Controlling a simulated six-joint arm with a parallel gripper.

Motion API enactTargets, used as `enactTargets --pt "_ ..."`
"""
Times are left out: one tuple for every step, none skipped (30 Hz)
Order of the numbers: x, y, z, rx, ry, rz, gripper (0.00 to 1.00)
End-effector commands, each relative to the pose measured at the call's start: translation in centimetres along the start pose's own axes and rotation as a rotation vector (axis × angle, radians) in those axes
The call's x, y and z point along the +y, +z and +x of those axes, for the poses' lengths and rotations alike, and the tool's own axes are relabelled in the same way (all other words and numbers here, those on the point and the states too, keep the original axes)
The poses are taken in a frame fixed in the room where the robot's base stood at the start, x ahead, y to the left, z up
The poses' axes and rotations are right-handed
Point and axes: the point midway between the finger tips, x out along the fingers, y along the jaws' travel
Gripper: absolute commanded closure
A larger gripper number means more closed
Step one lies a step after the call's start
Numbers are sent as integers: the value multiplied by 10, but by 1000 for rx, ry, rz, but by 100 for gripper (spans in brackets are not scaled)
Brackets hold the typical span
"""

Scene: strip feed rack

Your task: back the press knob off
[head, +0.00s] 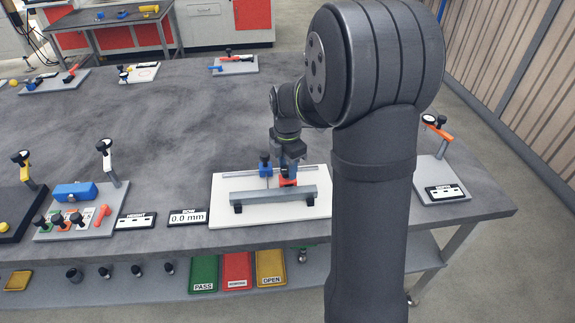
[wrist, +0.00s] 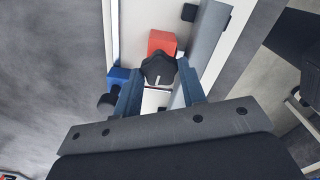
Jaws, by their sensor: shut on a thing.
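The press knob (wrist: 158,69) is black and lobed with a white mark on its near side. In the wrist view it sits between the two blue fingers of my gripper (wrist: 160,82), which is shut on it. A red block (wrist: 162,41) lies just beyond the knob. In the head view my gripper (head: 289,162) points down over the strip feed rack, and the red block (head: 288,181) shows just below it; the knob is hidden there. The rack has a white base plate (head: 224,216) and a grey bar (head: 264,195) along its front.
A blue block with a dark knob (head: 265,168) stands just left of my gripper. A 0.0 mm display (head: 188,218) and a label card (head: 135,221) lie left of the plate. Fixtures with upright handles stand at far left and right (head: 437,184).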

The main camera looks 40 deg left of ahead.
Motion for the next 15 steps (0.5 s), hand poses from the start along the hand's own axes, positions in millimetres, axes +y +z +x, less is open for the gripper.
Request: enactTargets --pt "0 0 0 0 0 26 85" --pt "0 0 0 0 0 47 85" --pt "0 0 0 0 0 75 85" --pt "0 0 0 0 0 98 85" --pt "0 0 0 0 0 122 85" --pt "0 0 0 0 0 157 85" --pt "0 0 0 0 0 184 85" --pt "0 0 0 0 0 212 85" --pt "0 0 0 0 1 249 85" --pt "0 0 0 0 0 278 85" --pt "0 0 0 0 1 307 85" --pt "0 0 -1 0 1 345 85" --pt "0 0 -1 0 1 374 85" --pt "0 0 -1 0 1 403 85" --pt "0 0 -1 0 1 441 85"
